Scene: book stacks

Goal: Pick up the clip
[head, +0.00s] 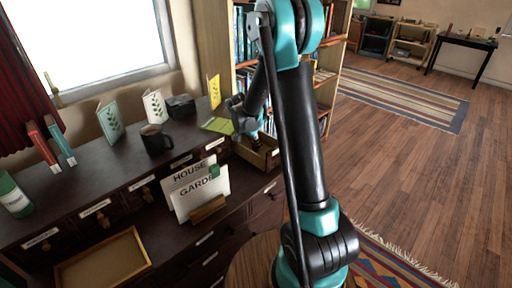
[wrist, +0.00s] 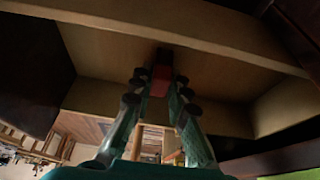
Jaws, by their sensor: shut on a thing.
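My gripper (wrist: 159,82) reaches into a wooden drawer or tray in the wrist view. Its two green fingers with dark pads are shut on a small reddish thing (wrist: 160,76), dark at its far end. It appears to be the clip, but it is dim and partly covered by the fingers. In the head view my gripper (head: 256,142) points down into the open wooden compartment (head: 268,158) at the right end of the cabinet. The clip cannot be made out there.
A dark mug (head: 155,140) stands on the cabinet top. A sign-card holder (head: 208,209) stands in front, left of the compartment. Greeting cards (head: 111,122) stand at the back. A wooden tray (head: 103,262) lies at lower left. The bookshelf (head: 243,77) rises close behind my arm.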

